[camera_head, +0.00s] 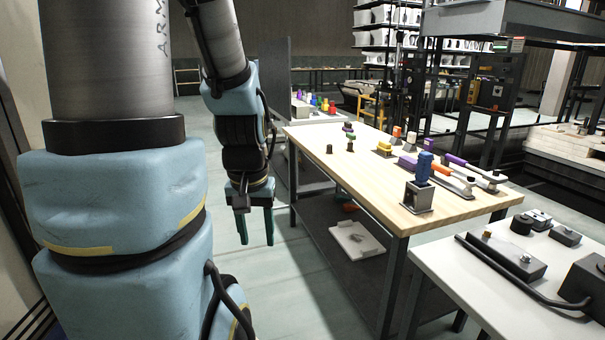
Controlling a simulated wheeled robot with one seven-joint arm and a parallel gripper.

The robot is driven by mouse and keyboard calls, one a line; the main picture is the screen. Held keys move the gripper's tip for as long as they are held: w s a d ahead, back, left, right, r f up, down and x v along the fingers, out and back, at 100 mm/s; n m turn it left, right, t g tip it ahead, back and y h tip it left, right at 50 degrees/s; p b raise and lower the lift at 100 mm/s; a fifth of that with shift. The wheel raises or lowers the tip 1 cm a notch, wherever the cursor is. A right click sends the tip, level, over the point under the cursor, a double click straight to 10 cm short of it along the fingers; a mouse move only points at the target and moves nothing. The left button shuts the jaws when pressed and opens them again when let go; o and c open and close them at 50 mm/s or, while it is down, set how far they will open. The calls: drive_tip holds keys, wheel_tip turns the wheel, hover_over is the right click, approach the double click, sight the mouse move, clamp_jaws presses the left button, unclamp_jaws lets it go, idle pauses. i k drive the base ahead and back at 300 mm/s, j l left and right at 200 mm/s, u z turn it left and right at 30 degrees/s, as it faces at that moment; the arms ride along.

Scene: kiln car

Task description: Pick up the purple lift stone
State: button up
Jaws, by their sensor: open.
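Several purple pieces are on the wooden workbench (330,139). A purple block (407,162) lies near the bench's middle right, and a long purple-handled piece (455,160) lies behind it to the right. A small dark piece with a purple top (348,126) stands near the far left edge. At this size I cannot tell which is the lift stone. My gripper (257,226) is open and empty, pointing down over the floor left of the bench. It is apart from all the pieces.
A blue piece (424,168) stands in a grey metal block (418,197) near the front corner. Yellow (384,145), orange and green pieces share the bench. A white table (500,290) with black devices stands at the lower right. The floor around my gripper is clear.

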sight(347, 127)
drive_tip(key=i, duration=2.1)
drive_tip(key=i+z, duration=0.1)
drive_tip(key=i, duration=0.6)
drive_tip(key=i+j+z, duration=0.15)
drive_tip(key=i, duration=0.55)
drive_tip(key=i+j+z, duration=0.1)
drive_tip(key=i, duration=0.55)
drive_tip(key=j, duration=0.1)
